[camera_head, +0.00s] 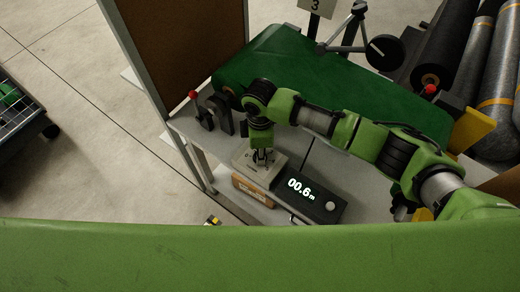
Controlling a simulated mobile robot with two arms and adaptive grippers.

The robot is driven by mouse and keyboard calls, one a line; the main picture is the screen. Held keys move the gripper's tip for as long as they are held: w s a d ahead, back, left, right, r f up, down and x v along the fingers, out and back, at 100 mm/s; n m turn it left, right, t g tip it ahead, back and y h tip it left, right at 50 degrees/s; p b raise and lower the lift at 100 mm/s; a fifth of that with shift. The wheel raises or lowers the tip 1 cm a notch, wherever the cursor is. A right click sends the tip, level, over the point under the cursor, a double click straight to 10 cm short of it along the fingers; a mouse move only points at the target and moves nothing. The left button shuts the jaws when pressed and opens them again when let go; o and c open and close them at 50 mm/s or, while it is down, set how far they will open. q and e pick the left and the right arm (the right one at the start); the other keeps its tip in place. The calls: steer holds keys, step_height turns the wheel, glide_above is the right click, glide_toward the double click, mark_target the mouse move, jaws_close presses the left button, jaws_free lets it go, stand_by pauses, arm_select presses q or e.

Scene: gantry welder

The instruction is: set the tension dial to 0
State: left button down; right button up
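A pale beige plate (273,176), which looks like a dial plate, lies on the grey machine top. My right arm comes in from the right. Its gripper (263,160) points straight down at the plate, with its fingertips at or just above the middle. The gripper hides what lies under it, so I cannot read a dial pointer or scale. I cannot tell whether the fingers are closed on a knob. My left gripper is not in view.
A dark display box (310,199) reading "00.6 m", with a round knob (330,206), stands right of the plate. A brown cardboard-like block (250,192) is in front. A red-tipped lever (194,97) stands behind left. A green belt (285,62) lies behind.

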steer(key=n, duration=0.3)
steer(key=shift+a+n, duration=0.1)
steer(key=shift+n, duration=2.1)
steer(key=o, duration=1.1)
step_height(320, 180, up, 12)
steer(key=shift+r, duration=0.1)
